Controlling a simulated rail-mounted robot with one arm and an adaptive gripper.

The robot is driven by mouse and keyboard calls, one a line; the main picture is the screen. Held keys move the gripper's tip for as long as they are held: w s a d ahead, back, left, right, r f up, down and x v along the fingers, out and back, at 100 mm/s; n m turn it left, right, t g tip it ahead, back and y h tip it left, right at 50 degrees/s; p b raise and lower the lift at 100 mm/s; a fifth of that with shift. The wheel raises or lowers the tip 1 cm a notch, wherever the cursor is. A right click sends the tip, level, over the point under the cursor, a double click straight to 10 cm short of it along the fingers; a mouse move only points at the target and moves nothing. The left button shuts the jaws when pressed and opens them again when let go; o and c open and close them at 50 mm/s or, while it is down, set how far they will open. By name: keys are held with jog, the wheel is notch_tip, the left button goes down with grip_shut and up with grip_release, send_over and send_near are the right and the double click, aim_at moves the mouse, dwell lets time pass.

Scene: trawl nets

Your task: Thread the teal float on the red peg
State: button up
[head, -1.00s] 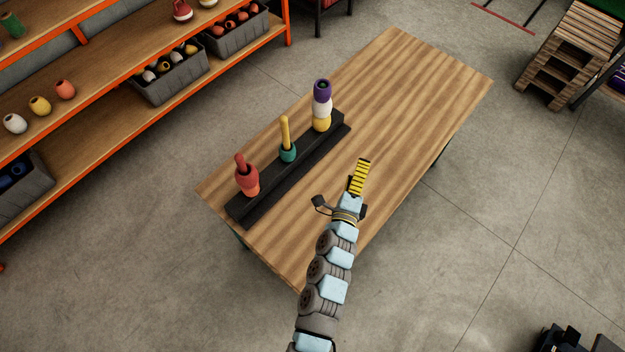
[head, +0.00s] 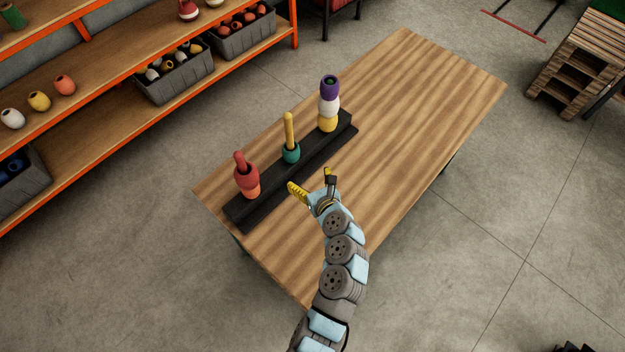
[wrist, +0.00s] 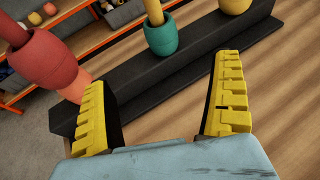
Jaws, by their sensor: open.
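The teal float (head: 291,152) sits low around the yellow peg (head: 289,128), the middle peg of the black rack; it also shows in the wrist view (wrist: 161,38). The red peg (head: 240,160) stands at the rack's left end, with a red float (head: 246,176) around it above an orange float (head: 252,191). My gripper (head: 312,181) is open and empty, in front of the rack near the teal float. In the wrist view its yellow fingers (wrist: 162,95) are spread, with the teal float beyond them, near the gap's middle.
The black rack (head: 273,188) stands on a wooden table (head: 420,110). Its right peg carries a yellow float (head: 327,123), a white float (head: 328,104) and a purple float (head: 329,85). The table's right side is clear. Orange shelves (head: 120,75) with bins and loose floats stand behind.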

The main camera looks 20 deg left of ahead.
aim_at(294, 156)
jog(key=b+x, duration=0.2)
jog(key=x, duration=1.3)
jog(key=shift+w+f+b, duration=0.15)
jog(key=shift+w+b, duration=0.05)
jog(key=shift+b, duration=0.2)
jog(key=shift+w+a+f, duration=0.3)
jog(key=shift+w+a+b, duration=0.15)
jog(key=shift+w+b, duration=0.15)
